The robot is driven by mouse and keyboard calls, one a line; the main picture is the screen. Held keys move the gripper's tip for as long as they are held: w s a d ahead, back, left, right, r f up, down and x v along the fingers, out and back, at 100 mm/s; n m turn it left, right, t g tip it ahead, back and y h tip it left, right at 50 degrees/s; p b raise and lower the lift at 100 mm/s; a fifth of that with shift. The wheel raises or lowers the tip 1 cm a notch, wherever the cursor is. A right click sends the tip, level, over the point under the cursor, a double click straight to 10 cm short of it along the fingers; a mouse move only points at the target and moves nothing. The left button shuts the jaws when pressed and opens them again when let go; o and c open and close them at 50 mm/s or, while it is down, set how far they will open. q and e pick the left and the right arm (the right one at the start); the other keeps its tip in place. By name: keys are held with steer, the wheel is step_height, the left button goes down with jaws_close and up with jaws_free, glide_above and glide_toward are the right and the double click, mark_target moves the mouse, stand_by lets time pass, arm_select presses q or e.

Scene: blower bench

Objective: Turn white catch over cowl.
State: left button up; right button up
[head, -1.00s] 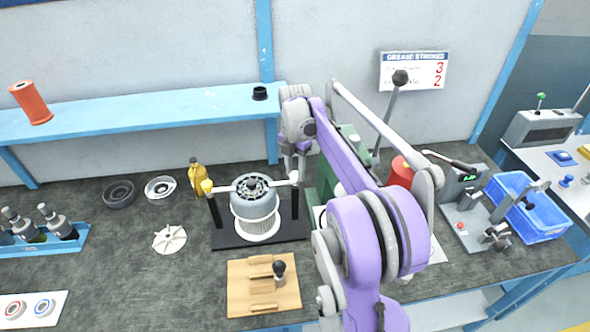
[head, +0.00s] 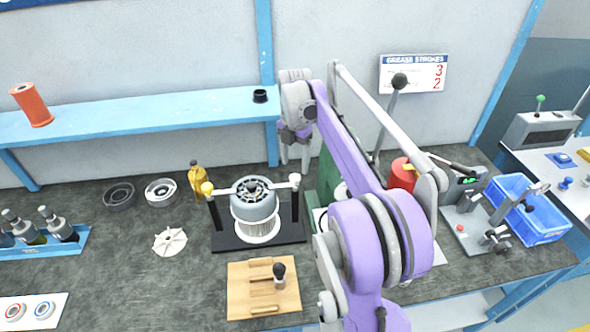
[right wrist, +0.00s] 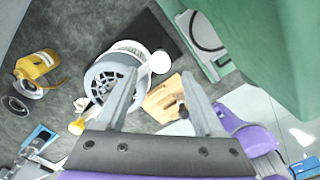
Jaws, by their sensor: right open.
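The grey cowl (head: 252,203) stands upright in a black stand between two posts. The white catch (head: 294,179) is on top of the right post; its bar points inward and appears to lie over the cowl's rim. The yellow catch (head: 208,188) on the left post also points inward. My right gripper (head: 294,160) is open and empty, pointing down above the white catch and apart from it. In the right wrist view the white catch (right wrist: 160,62) shows between the open fingertips, beyond them. My left gripper is not in view.
A wooden block (head: 263,290) with a dark knob lies in front of the stand. A yellow bottle (head: 197,178) stands behind it to the left. A green machine (head: 328,170) with a tall lever is close on the right. A white impeller (head: 170,241) lies left.

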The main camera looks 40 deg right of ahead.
mark_target(295, 176)
step_height(295, 176, up, 6)
steer(key=shift+r, duration=0.15)
stand_by(0.6)
steer(key=s+a+f+m+t, duration=0.1)
steer(key=s+a+f+m, duration=0.15)
steer(key=a, duration=0.25)
steer(key=s+a+f+m+t, duration=0.1)
steer(key=s+a+m, duration=0.1)
steer(key=a+m, duration=0.25)
steer(key=s+a+f+m, duration=0.1)
steer(key=s+a+m, duration=0.1)
steer(key=a, duration=0.3)
steer(key=s+a+f+m+t, duration=0.3)
steer(key=s+a+f+m, duration=0.8)
steer(key=s+f, duration=0.1)
steer(key=shift+s+f+t, duration=0.2)
steer(key=shift+t, duration=0.2)
